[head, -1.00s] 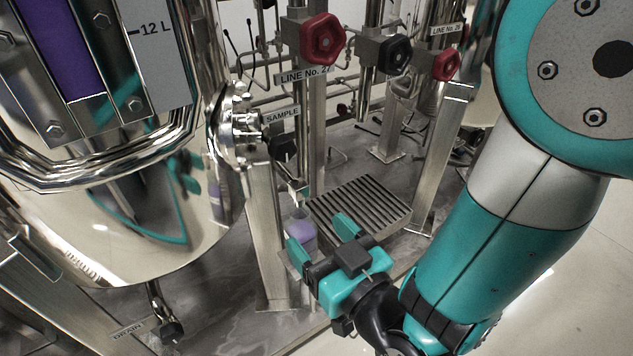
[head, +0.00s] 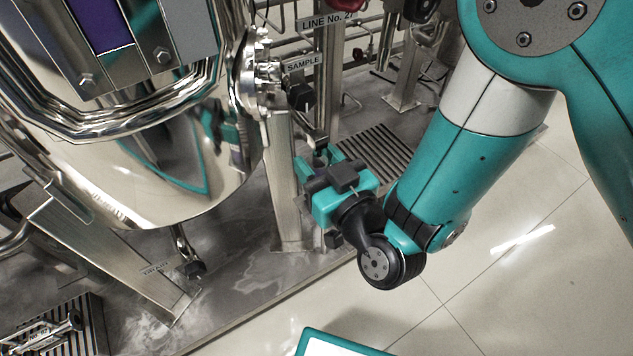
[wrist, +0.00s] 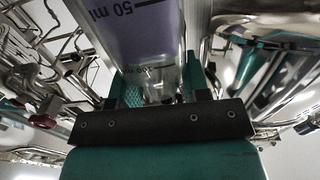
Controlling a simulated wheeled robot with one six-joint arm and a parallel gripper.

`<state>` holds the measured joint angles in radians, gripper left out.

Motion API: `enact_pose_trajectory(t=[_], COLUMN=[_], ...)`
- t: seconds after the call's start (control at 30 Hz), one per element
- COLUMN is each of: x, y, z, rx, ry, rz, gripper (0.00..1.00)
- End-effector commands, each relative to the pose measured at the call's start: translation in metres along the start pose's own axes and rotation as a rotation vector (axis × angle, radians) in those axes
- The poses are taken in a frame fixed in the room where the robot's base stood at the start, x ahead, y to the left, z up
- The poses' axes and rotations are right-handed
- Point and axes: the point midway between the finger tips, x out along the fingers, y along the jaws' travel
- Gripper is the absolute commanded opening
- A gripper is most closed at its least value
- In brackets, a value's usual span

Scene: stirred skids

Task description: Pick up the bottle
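The bottle (wrist: 140,35) is clear, with purple liquid and ml marks, and fills the upper middle of the wrist view. My gripper (head: 319,160) is at the sample valve in the head view, with its teal fingers on either side of the bottle. In the wrist view my gripper (wrist: 163,85) has one finger at each side of the bottle, and the gap is only partly wide, so it appears shut on it. In the head view my gripper hides most of the bottle. Its base is hidden.
The sample valve (head: 301,98) is just above my gripper. A steel post (head: 285,185) stands close on the left, beside the shiny tank (head: 165,185). A slatted grate (head: 375,150) lies behind. The pale floor (head: 500,270) at the right is clear.

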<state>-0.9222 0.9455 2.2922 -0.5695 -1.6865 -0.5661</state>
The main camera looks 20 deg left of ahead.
Motion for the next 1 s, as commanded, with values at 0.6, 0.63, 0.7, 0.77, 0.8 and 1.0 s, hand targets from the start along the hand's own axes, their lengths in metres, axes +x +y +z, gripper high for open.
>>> enact_pose_trajectory(t=[0.6, 0.63, 0.7, 0.77, 0.8, 1.0], x=[0.000, 0.000, 0.000, 0.000, 0.000, -0.004], y=[-0.001, -0.001, -0.001, -0.001, 0.000, -0.004], z=[-0.009, -0.009, -0.011, -0.013, -0.014, -0.013], rx=[-0.001, -0.001, 0.000, 0.000, 0.000, -0.002], ry=[-0.005, -0.005, -0.004, -0.004, -0.003, -0.002], rz=[-0.003, -0.003, -0.002, -0.002, -0.001, -0.011], gripper=[0.00, 0.00, 0.00, 0.00, 0.00, 0.00])
